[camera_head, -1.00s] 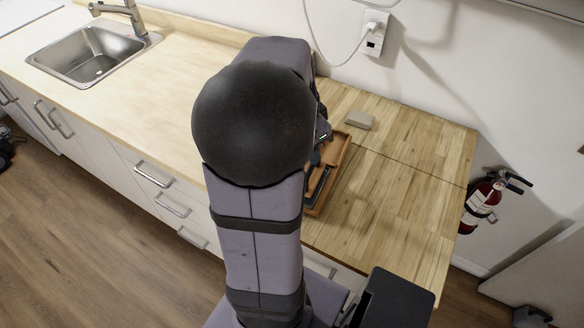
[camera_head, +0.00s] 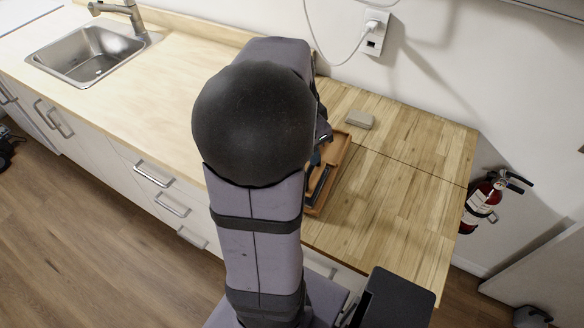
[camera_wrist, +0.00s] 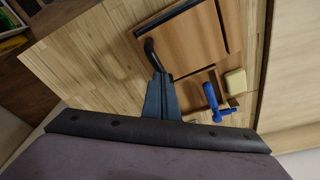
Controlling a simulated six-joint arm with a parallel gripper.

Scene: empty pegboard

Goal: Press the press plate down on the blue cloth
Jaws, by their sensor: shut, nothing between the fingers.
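In the wrist view my gripper (camera_wrist: 161,77) is shut and empty, its dark fingers together over a brown wooden tray (camera_wrist: 187,42). A black curved handle-like piece (camera_wrist: 151,52) lies just past the fingertips; I cannot tell whether they touch. A bright blue piece (camera_wrist: 212,101) is to the right of the fingers, beside the tray's dark dividers. I cannot tell whether it is the blue cloth, and no press plate is clearly recognisable. In the head view my arm hides my gripper and much of the tray (camera_head: 341,165).
A pale beige block (camera_head: 360,120) stands on the wooden worktop behind the tray; a pale block (camera_wrist: 235,82) also shows in the wrist view. The worktop right of the tray (camera_head: 400,190) is clear. The wall with an outlet (camera_head: 374,38) is behind.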

